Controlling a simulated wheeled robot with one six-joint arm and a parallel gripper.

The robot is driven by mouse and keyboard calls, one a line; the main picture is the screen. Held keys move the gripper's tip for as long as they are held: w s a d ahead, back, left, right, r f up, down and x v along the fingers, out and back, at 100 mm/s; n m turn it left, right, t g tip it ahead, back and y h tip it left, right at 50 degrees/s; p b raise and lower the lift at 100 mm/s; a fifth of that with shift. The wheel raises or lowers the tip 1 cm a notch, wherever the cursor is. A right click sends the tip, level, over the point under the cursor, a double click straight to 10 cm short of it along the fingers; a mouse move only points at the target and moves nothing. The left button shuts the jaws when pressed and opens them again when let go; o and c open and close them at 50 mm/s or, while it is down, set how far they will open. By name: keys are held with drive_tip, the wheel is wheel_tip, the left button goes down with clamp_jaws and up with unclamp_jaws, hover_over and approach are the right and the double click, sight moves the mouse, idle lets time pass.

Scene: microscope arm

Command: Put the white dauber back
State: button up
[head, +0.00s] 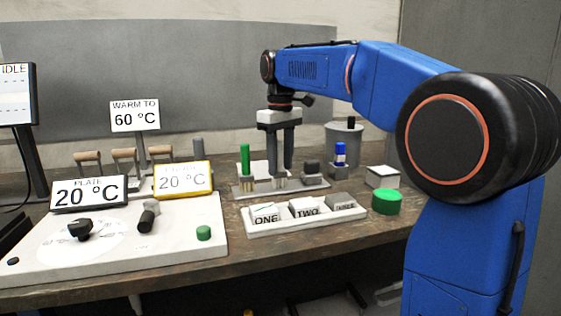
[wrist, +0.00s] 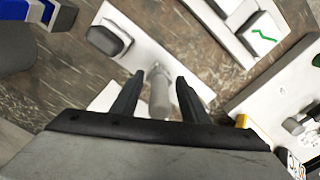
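My gripper (head: 283,165) points straight down over a pale rack plate (head: 247,194) on the bench. In the wrist view its two dark fingers (wrist: 161,78) stand apart. A pale grey-white upright dauber (wrist: 159,97) is between them, with a visible gap on each side. In the head view the fingers mostly hide this dauber; its bristly foot (head: 279,184) shows at the plate. A green-handled dauber (head: 245,161) stands on the plate to the left. A blue-topped dauber (head: 340,154) stands to the right.
A dark block (head: 312,167) sits on the plate's right. In front is a white tray (head: 290,226) with blocks marked ONE, TWO and THREE. A green round lid (head: 387,202), a white box (head: 382,177) and a grey canister (head: 344,133) stand right. Temperature signs (head: 89,193) stand left.

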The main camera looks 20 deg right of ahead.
drive_tip(key=shift+o, duration=1.2)
wheel_tip(320, 180, up, 12)
drive_tip(key=shift+r, duration=0.15)
